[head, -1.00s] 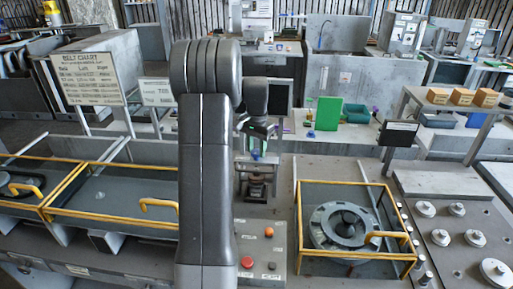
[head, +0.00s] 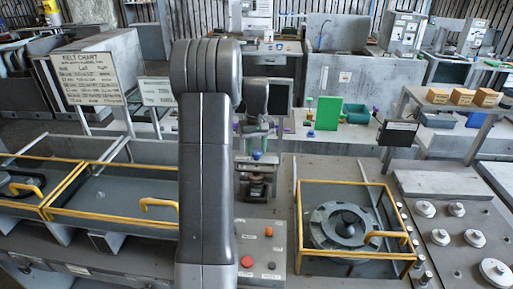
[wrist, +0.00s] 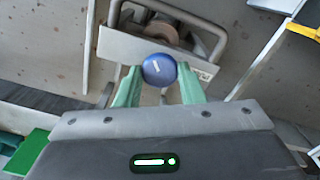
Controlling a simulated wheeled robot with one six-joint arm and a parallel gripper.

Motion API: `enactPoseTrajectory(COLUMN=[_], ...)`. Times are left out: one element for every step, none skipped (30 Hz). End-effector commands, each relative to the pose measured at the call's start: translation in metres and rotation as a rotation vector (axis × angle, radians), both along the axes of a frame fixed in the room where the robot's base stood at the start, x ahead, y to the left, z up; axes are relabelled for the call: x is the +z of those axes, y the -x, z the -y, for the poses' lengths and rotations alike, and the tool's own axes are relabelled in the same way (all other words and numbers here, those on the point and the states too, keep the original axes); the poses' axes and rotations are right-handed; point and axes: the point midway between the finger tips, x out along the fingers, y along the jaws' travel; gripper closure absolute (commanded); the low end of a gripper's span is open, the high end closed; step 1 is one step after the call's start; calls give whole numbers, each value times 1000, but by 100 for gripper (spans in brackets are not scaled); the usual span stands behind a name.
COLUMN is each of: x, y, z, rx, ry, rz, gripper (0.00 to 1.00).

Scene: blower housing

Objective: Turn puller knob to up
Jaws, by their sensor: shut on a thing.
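The puller knob (wrist: 159,70) is a round blue knob with a short white slanted mark, seen from above in the wrist view. It sits at the edge of a pale plate (wrist: 125,45) with partly hidden lettering. My gripper (wrist: 160,77) has its two green fingers on either side of the knob, shut on it. In the head view the knob (head: 257,155) is a small blue spot above the dark puller fixture, below my gripper (head: 256,147). My arm hides part of the area to its left.
A control panel (head: 259,250) with red, orange and dark buttons lies in front of the fixture. A yellow-railed well (head: 302,215) with a round blower housing (head: 338,226) is to the right. A green board (head: 328,113) stands behind. Another yellow-railed bay (head: 115,228) is left.

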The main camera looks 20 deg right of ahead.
Motion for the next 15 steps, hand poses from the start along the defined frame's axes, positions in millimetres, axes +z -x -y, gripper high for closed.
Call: enactPoseTrajectory(x=[1,1,1,1,1,1,1,1,1,1,1,1,1,1,1], y=[-1,-1,-1,-1,-1,-1,-1,-1,-1,-1,-1,-1,-1,-1,-1], z=[0,0,0,0,0,0,0,0,0,0,0,0,0,0,0], rx=[45,73,111,140,168,206,235,263,301,330,358,396,424,453,491], ry=[1,2,2,2,2,2,2,2,2,2,2,2,2,2,2], rz=[3,3,3,3,3,3,3,3,3,3,3,2,2,2,2], gripper=[88,88,88,88,88,88,88,88,88,88,88,88,88,88,88])
